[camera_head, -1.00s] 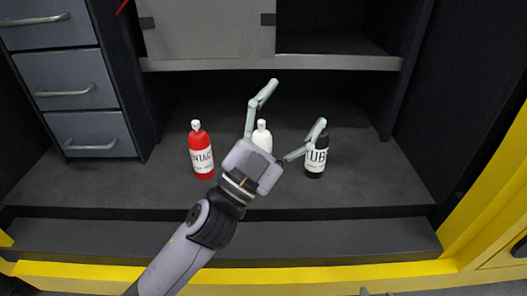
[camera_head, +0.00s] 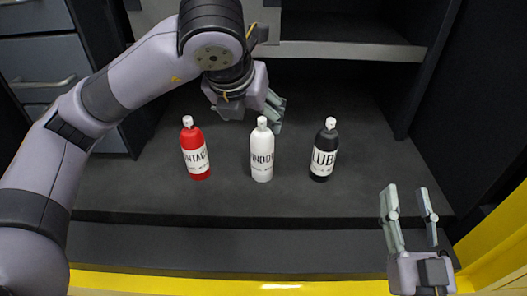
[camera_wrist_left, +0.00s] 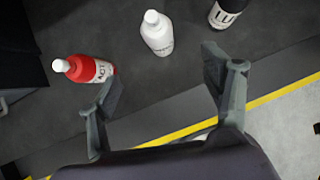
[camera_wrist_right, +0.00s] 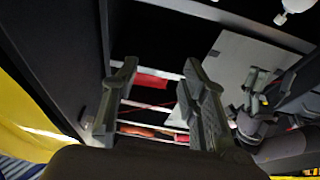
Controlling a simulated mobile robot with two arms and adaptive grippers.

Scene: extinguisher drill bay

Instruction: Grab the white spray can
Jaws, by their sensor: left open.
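The white spray can (camera_head: 262,158) stands upright on the dark bay floor, between a red bottle (camera_head: 195,155) and a black bottle (camera_head: 324,155). Its label faces the head camera. My left gripper (camera_head: 275,112) is above and behind the white can, fingers partly hidden by its own wrist. In the left wrist view its fingers (camera_wrist_left: 168,95) are spread and empty. The white can (camera_wrist_left: 157,35) shows beyond the gap, apart from both fingers. My right gripper (camera_head: 409,205) is open and empty at the lower right, away from the cans; its spread fingers also show in the right wrist view (camera_wrist_right: 155,88).
The red bottle and black bottle flank the white can with small gaps. A shelf edge (camera_head: 345,51) runs behind and above. Drawers (camera_head: 45,70) stand at the left, and a yellow edge (camera_head: 275,287) runs along the front. The floor in front of the cans is clear.

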